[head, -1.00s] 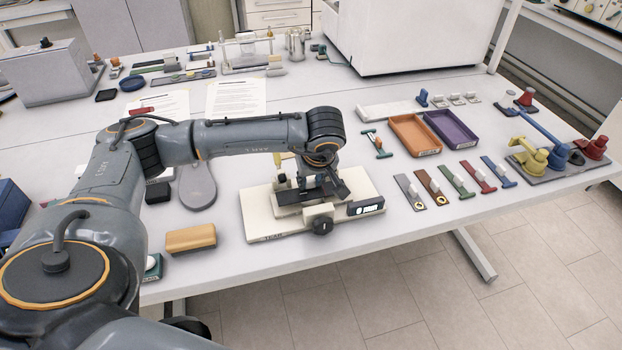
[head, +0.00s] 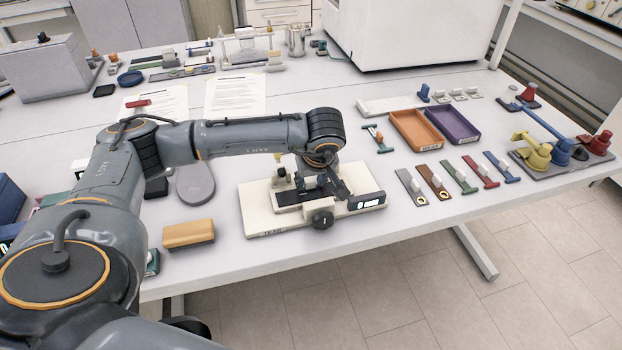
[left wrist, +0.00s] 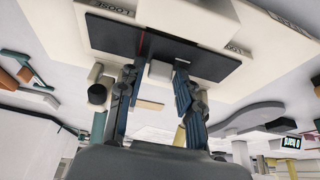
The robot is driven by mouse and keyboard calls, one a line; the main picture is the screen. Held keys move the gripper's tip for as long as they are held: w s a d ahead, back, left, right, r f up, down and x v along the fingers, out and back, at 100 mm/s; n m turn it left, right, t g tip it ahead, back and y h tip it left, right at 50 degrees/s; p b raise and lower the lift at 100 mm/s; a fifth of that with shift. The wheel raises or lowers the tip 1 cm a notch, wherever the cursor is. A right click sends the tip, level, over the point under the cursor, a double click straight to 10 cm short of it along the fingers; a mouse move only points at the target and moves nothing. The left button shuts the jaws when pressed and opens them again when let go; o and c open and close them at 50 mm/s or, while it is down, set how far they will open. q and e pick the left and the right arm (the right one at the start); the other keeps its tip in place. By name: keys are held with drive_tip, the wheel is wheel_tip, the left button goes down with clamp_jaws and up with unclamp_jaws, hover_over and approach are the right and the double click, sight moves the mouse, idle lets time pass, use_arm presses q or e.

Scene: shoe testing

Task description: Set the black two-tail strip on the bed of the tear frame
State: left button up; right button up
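The cream tear frame (head: 262,222) stands near the table's front edge, with a black knob (head: 322,219) on its front and a small display (head: 367,202) at its right. The black strip (head: 289,198) lies flat on its bed. In the left wrist view the strip (left wrist: 112,34) spans the bed, with a thin red line across it and a pale tab (left wrist: 160,71) standing up. My left gripper (head: 318,186) is low over the bed. Its fingers (left wrist: 160,76) are apart on either side of the tab, with gaps showing. My right gripper is not in view.
A tan block (head: 188,235) lies left of the frame and a grey flat piece (head: 196,184) behind it. Several coloured strips (head: 458,179) lie at the right, below orange (head: 415,131) and purple (head: 452,124) trays. The table between frame and strips is mostly clear.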

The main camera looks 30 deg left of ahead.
use_arm(q)
drive_tip(key=shift+o, duration=0.6)
drive_tip(key=v, duration=1.2)
